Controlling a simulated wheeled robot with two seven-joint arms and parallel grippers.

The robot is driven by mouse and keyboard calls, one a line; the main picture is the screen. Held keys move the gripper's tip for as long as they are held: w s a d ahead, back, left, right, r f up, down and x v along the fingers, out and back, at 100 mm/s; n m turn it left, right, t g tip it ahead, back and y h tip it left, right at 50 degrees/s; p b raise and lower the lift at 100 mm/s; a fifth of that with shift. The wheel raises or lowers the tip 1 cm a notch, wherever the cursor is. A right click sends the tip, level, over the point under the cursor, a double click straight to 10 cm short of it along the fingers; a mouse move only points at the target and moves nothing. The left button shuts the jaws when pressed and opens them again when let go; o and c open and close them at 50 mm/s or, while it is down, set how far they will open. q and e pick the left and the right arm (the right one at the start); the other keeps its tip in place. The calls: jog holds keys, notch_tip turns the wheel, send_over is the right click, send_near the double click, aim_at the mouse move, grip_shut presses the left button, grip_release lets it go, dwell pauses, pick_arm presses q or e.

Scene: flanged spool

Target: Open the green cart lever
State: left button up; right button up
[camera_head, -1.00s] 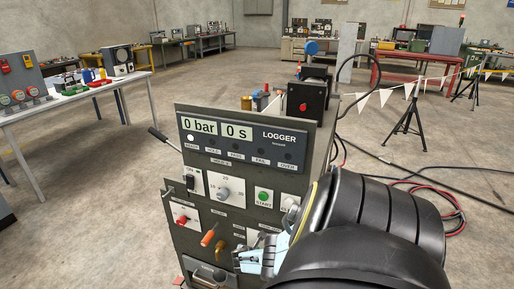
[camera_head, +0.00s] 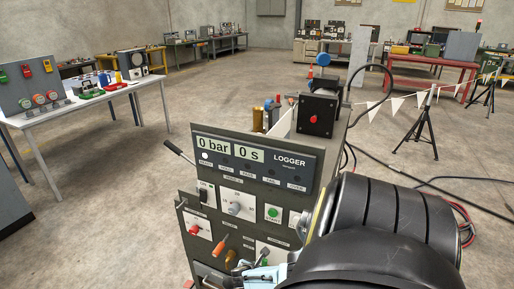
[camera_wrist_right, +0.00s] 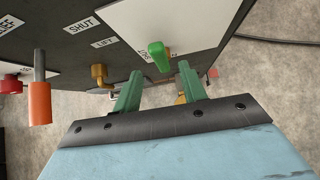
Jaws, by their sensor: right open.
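The green lever (camera_wrist_right: 157,55) sticks out from a white plate on the cart's dark panel in the right wrist view. My right gripper (camera_wrist_right: 159,88) is open, with its two green fingers pointing at the panel. The lever's tip shows between and just beyond the fingertips, and nothing is held. In the head view my right arm comes in from the lower right. Its light blue gripper body (camera_head: 262,275) is close to the lower part of the cart panel (camera_head: 262,190), and the arm hides part of that panel. My left gripper is not in view.
Beside the lever are a brass knob (camera_wrist_right: 99,74), an orange handle (camera_wrist_right: 40,102) and a red knob (camera_wrist_right: 12,84). The panel also has a green start button (camera_head: 273,212). A white table (camera_head: 85,103) stands at left; cables lie on the floor at right.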

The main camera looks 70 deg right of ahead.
jog(key=shift+p+v, duration=0.95)
jog(key=shift+v, duration=1.25)
jog(key=s+a+f+m+y+b, duration=0.3)
jog(key=s+a+f+m+b, duration=0.2)
jog(key=a+f, duration=0.5)
jog(key=s+a+f+m+y+b, duration=0.3)
jog(key=s+a+f+m+b, duration=0.2)
jog(key=s+a+f, duration=0.5)
jog(key=s+a+f+m+y+b, duration=0.3)
jog(key=s+a+f+m+b, duration=0.2)
jog(key=a+f, duration=0.5)
jog(key=s+f+b, duration=0.1)
jog(key=s, duration=0.1)
jog(key=shift+s+f+t, duration=0.2)
jog(key=shift+s+t, duration=0.1)
jog(key=shift+s, duration=0.05)
jog(key=shift+a, duration=0.1)
jog(key=shift+c, duration=0.6)
